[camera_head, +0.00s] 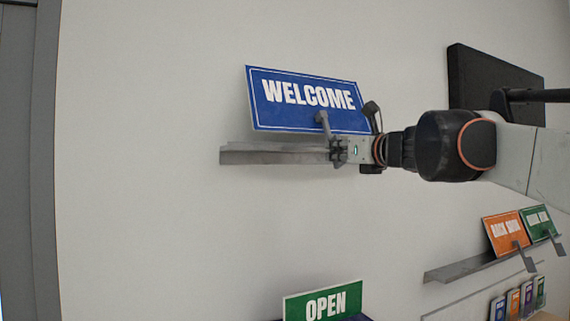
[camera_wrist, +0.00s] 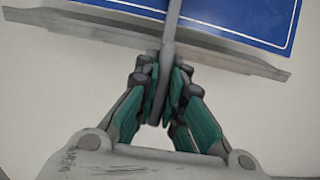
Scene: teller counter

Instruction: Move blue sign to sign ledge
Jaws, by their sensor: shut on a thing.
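The blue sign (camera_head: 300,105), with white letters reading WELCOME, is upright and slightly tilted at the sign ledge (camera_head: 260,155) on the wall. Its lower edge is at or just above the ledge; I cannot tell whether it touches. My gripper (camera_head: 338,150) is shut on the grey handle at the front of the blue sign. In the wrist view the two green-padded fingers of my gripper (camera_wrist: 165,85) close around the handle, with the blue sign (camera_wrist: 245,22) and the ledge (camera_wrist: 85,28) behind. The lower right part of the sign is partly hidden by my gripper.
A lower ledge (camera_head: 460,270) at right holds an orange BACK SOON sign (camera_head: 505,232) and a green sign (camera_head: 537,222). A green OPEN sign (camera_head: 322,301) stands at the bottom. A black screen (camera_head: 480,75) is at upper right. The wall left of the ledge is clear.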

